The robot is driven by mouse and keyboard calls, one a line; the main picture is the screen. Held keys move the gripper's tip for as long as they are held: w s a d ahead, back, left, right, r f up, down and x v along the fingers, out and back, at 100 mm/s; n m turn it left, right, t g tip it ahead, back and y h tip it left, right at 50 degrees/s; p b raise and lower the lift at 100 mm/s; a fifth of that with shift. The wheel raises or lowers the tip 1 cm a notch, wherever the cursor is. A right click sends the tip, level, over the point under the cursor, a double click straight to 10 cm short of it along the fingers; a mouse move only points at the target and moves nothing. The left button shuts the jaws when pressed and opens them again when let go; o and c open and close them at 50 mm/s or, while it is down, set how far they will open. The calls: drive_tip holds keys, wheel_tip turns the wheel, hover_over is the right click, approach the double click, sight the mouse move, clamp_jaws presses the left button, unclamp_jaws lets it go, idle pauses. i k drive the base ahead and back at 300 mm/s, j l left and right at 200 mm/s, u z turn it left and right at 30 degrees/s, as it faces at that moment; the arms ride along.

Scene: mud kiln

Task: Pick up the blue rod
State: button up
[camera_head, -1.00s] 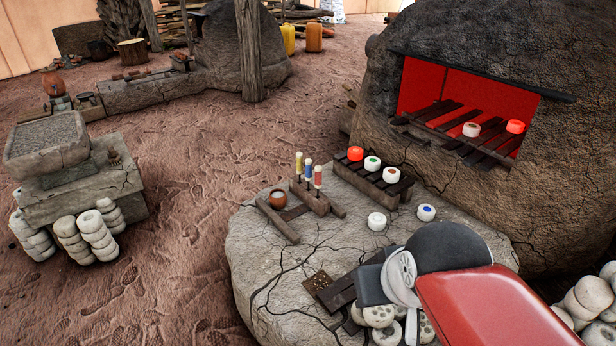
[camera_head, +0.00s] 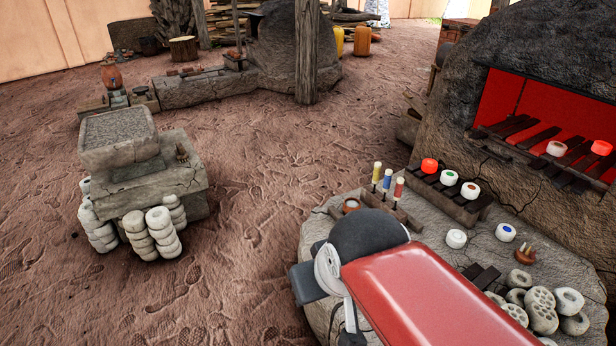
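The blue rod (camera_head: 387,181) stands upright in a small wooden rack on the stone slab, in the head view right of centre. It is between a yellow rod (camera_head: 377,172) on its left and a red rod (camera_head: 398,189) on its right. Each has a coloured upper part above a thin dark stem. My red and black arm (camera_head: 425,295) reaches in from the bottom, in front of the slab, and covers its near part. The rod is clear of the arm in the picture. I cannot make out my gripper's fingers.
Behind the rods, a dark rack (camera_head: 450,202) holds red, green-marked and red-marked white rings. More rings and a small brown pot (camera_head: 524,253) lie to the right. The red-lit kiln (camera_head: 555,110) rises behind. A stone block (camera_head: 155,185) with stacked rings stands left; bare ground lies between.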

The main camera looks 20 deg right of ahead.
sight(388, 172)
drive_tip(key=i+j+u, duration=0.1)
drive_tip(key=i, duration=0.25)
drive_tip(key=i+j+u, duration=0.15)
drive_tip(key=i+j, duration=0.15)
drive_tip(key=i+j+u, duration=0.1)
drive_tip(key=i, duration=0.35)
drive_tip(key=i+z, duration=0.4)
drive_tip(key=i+j+z, duration=0.1)
drive_tip(key=z, duration=0.25)
drive_tip(key=i+j+z, duration=0.2)
drive_tip(key=z, duration=0.2)
drive_tip(key=i+j+z, duration=0.45)
drive_tip(key=i+z, duration=0.15)
drive_tip(key=z, duration=0.2)
drive_tip(key=i+j+z, duration=0.15)
drive_tip(key=z, duration=0.35)
drive_tip(key=i+j+z, duration=0.2)
drive_tip(key=z, duration=0.25)
drive_tip(key=i+j+z, duration=0.15)
drive_tip(key=j+z, duration=0.35)
drive_tip(key=l, duration=0.1)
